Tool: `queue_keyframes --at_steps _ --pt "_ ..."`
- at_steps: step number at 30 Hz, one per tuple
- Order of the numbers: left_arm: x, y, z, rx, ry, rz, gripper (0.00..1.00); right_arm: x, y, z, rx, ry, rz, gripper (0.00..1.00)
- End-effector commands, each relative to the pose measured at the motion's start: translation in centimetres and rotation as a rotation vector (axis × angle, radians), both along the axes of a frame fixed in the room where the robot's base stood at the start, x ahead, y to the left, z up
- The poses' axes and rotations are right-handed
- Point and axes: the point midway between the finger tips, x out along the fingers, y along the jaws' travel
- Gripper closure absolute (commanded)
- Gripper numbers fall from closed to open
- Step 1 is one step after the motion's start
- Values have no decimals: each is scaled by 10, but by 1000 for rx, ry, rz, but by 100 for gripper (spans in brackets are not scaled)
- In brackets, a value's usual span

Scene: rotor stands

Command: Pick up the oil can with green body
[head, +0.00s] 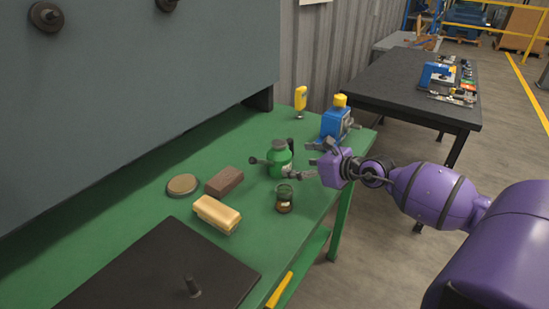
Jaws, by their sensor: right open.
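The oil can with the green body (278,160) stands upright on the green bench, with a grey-green cap on top and a dark handle at its right side. My right gripper (307,160) reaches in from the right and is open, with its fingers pointing left at the can's right side. One finger shows just below and right of the can and the other is higher up. I cannot tell whether either finger touches the can. My left gripper is not in view.
A small glass jar (284,200) stands just in front of the can. A brown block (224,181), a tan brush-like block (216,212) and a round tin (183,185) lie to the left. A blue bottle (334,125) and a yellow-topped tool (300,99) stand behind.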

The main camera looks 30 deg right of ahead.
Motion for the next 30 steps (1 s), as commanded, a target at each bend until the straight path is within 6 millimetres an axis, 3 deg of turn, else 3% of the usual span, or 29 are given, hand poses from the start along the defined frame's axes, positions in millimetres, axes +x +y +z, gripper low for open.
queue_keyframes --at_steps 6,13,23,30 --pt "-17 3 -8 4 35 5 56 21 6 -8 4 -1 0 17" --pt "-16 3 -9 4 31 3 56 49 14 -22 4 0 -1 17" --pt "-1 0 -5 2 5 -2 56 55 16 -24 4 1 -1 17" --pt "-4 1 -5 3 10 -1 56 55 16 -24 4 1 -1 47"
